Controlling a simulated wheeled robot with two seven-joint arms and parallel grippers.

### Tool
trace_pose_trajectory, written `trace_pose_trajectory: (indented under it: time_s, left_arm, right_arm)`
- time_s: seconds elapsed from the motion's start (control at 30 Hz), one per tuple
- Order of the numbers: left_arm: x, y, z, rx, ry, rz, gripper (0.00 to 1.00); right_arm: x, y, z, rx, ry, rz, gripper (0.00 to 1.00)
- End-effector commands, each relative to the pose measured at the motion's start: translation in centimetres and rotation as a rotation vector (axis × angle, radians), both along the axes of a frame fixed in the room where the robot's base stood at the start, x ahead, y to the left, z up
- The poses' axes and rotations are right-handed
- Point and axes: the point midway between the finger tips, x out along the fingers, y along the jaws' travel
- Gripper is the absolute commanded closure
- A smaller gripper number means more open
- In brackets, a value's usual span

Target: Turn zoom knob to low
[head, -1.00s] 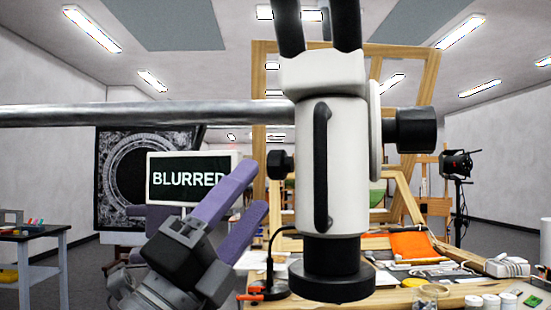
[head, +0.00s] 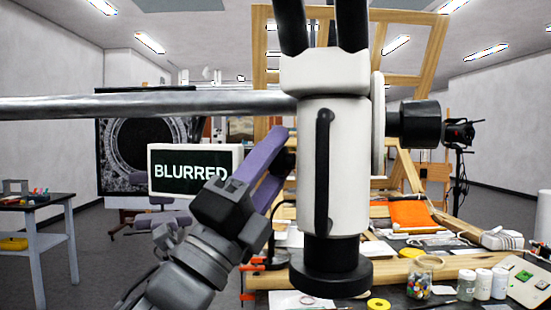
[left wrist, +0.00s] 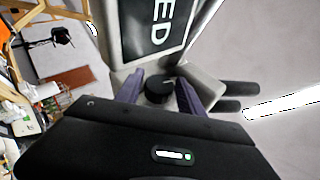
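The white microscope (head: 335,150) stands upright, with a large black knob (head: 418,123) on its right side. A small black knob on its left side (head: 290,160) is partly hidden by my left gripper (head: 279,147). In the left wrist view this small knob (left wrist: 159,91) sits between my two purple fingertips, which are apart, with a narrow gap seeming to show on each side. I cannot tell which knob is the zoom knob, and no pointer or scale is readable. My right gripper is not in view.
A screen (head: 195,170) reading "BLURRED" is left of the microscope. A metal bar (head: 150,106) runs across to the microscope. The workbench holds a jar of beads (head: 419,284), white-lidded jars (head: 483,284) and yellow tape (head: 379,305). A small side table (head: 45,205) is at the left.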

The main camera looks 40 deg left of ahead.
Motion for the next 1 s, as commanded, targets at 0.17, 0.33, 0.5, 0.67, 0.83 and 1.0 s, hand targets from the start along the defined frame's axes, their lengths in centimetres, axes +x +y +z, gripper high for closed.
trace_pose_trajectory:
  time_s: [0.17,0.33,0.5,0.67,0.83,1.0]
  left_arm:
    - [0.0,0.0,0.0,0.000,0.000,0.000,0.70]
    - [0.0,0.0,0.0,0.000,0.000,0.000,0.84]
    - [0.0,0.0,0.0,0.000,0.000,0.000,0.98]
    - [0.0,0.0,0.0,0.000,0.000,0.000,1.00]
    - [-0.1,0.0,0.2,-0.004,0.013,0.000,1.00]
    - [-0.1,0.0,0.5,-0.018,0.058,0.000,1.00]
  right_arm:
    - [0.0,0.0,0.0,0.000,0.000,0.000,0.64]
    - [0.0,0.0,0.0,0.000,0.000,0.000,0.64]
    - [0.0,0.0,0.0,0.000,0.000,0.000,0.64]
    - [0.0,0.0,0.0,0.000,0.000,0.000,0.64]
    - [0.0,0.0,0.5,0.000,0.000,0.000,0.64]
    - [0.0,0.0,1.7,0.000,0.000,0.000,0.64]
